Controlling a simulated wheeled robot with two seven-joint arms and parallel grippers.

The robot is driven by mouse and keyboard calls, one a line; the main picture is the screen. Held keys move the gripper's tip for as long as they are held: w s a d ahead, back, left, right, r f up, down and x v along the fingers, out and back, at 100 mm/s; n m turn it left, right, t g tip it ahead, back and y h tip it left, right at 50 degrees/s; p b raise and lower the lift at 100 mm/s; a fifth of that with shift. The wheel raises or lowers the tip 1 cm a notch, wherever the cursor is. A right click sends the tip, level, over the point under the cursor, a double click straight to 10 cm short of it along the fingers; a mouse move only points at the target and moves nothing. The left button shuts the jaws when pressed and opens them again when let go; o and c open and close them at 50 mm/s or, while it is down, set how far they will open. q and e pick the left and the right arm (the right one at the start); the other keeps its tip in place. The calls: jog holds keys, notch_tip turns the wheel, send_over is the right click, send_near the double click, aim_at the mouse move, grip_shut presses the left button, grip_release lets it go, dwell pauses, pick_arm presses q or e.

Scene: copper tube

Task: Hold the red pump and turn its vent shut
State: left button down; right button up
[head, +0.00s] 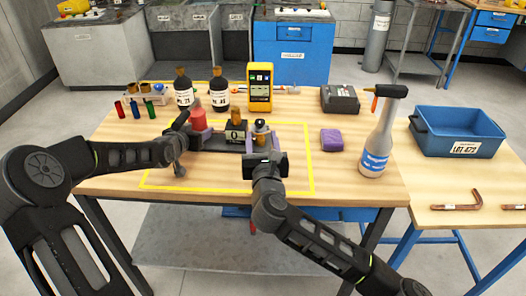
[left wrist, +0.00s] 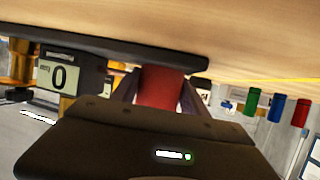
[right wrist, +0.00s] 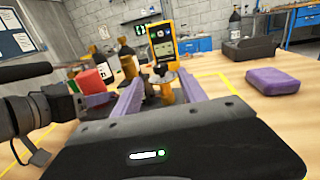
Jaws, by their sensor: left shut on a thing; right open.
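The red pump (head: 198,118) is at the left end of a dark base that also carries a small display reading 0 (head: 235,134). My left gripper (head: 192,133) is shut on the red pump, which shows between its fingers in the left wrist view (left wrist: 158,84). A brass fitting with a dark top (head: 261,127), which looks like the vent, is at the right end of the base. My right gripper (head: 262,142) is open, with its purple fingers on either side of that fitting. In the right wrist view, I cannot tell whether they touch it.
A yellow handheld meter (head: 260,86) and two dark bottles (head: 184,90) stand behind. A blue bin (head: 457,132) is on the side table. Yellow tape marks the work area.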

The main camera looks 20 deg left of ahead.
pick_arm(q)
jog(key=shift+r, duration=0.1)
pick_arm(e)
jog(key=v, duration=0.5)
jog(key=shift+s+d, duration=0.1)
jog(key=shift+s, duration=0.1)
pick_arm(q)
jog(key=c, duration=0.5)
grip_release()
jog(key=shift+s, duration=0.1)
jog(key=v, duration=1)
jog(key=shift+s, duration=0.15)
jog(key=shift+s+d+r, duration=0.2)
jog(key=shift+s, duration=0.5)
